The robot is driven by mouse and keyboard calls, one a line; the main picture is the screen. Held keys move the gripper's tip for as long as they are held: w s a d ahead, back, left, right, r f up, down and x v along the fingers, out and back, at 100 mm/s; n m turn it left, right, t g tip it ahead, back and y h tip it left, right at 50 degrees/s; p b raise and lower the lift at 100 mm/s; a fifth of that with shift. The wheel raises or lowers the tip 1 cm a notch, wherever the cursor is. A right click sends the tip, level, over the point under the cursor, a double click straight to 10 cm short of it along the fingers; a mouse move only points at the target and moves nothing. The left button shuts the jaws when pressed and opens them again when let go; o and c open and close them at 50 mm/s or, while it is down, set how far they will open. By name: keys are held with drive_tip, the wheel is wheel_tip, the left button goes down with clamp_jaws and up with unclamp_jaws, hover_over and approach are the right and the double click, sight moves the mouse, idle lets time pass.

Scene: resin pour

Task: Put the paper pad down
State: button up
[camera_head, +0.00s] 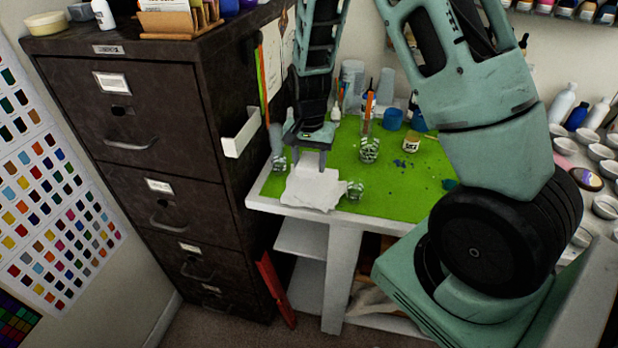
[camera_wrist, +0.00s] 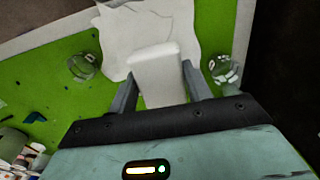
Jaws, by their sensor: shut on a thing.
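The white paper pad (camera_wrist: 157,75) is between the two fingers of my gripper (camera_wrist: 158,88) in the wrist view. In the head view my gripper (camera_head: 310,158) points down over the front left corner of the green-topped table (camera_head: 410,180), with the pad (camera_head: 309,172) between its fingers. A crumpled white sheet (camera_head: 312,191) lies under the pad at the table's front edge; it also shows in the wrist view (camera_wrist: 120,32). I cannot tell whether the pad touches the sheet.
Small glass jars stand close by: one (camera_head: 279,163) left of the sheet, one (camera_head: 355,190) right, another (camera_head: 369,150) behind. A small labelled jar (camera_head: 411,142) and blue cups (camera_head: 393,118) stand farther back. A dark filing cabinet (camera_head: 150,150) rises at the left with a white holder (camera_head: 241,133).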

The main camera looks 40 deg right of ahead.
sight(310, 185)
drive_tip(key=shift+f+p, duration=0.4)
drive_tip(key=shift+f, duration=2.25)
drive_tip(key=shift+f, duration=0.15)
drive_tip(key=o, duration=1.1)
